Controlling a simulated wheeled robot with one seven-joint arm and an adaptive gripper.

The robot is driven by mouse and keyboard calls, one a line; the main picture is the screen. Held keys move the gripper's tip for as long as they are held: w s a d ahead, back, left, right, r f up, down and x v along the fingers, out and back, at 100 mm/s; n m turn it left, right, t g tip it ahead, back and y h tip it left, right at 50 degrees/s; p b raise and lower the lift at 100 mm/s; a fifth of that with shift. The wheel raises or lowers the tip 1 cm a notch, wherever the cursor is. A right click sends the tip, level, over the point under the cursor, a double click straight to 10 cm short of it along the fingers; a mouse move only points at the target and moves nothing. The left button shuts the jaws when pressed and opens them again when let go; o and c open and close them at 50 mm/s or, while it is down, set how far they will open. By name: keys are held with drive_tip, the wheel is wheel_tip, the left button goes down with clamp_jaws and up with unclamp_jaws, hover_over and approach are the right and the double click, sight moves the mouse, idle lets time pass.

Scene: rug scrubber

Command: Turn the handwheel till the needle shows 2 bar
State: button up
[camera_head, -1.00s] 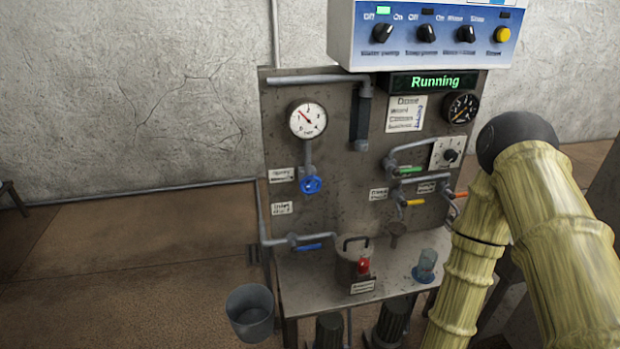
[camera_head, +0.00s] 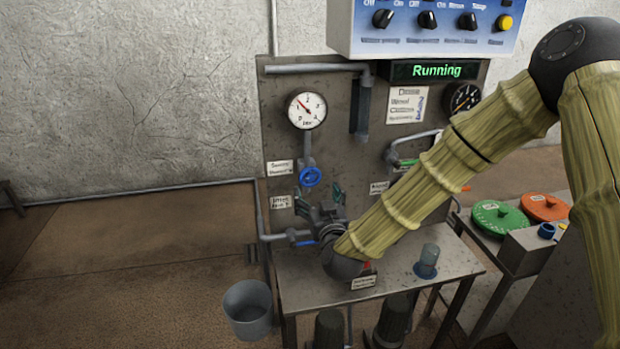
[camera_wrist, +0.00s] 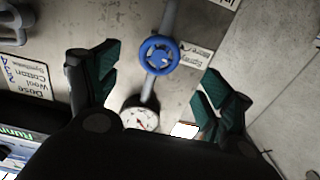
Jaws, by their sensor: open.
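The blue handwheel (camera_head: 311,177) sits on a vertical pipe on the panel, below the round white gauge (camera_head: 307,110). The gauge's red needle points to the upper left; its exact reading is too small to tell. My gripper (camera_head: 318,197) is in front of the panel, just below the handwheel in the head view, open and empty. In the wrist view, the handwheel (camera_wrist: 159,55) shows beyond and between the teal-padded fingers of my gripper (camera_wrist: 157,84), apart from both. The gauge (camera_wrist: 140,119) is partly hidden there by the gripper body.
A bench (camera_head: 440,262) below the panel bears a glass jar (camera_head: 428,260). My forearm hides part of the panel's right side and coloured levers. A control box (camera_head: 430,28) juts out above. A grey bucket (camera_head: 248,309) stands on the floor, with open floor to the left.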

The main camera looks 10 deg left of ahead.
sight(311, 179)
drive_tip(key=p+x, duration=0.2)
drive_tip(key=x, duration=0.7)
drive_tip(key=c, duration=1)
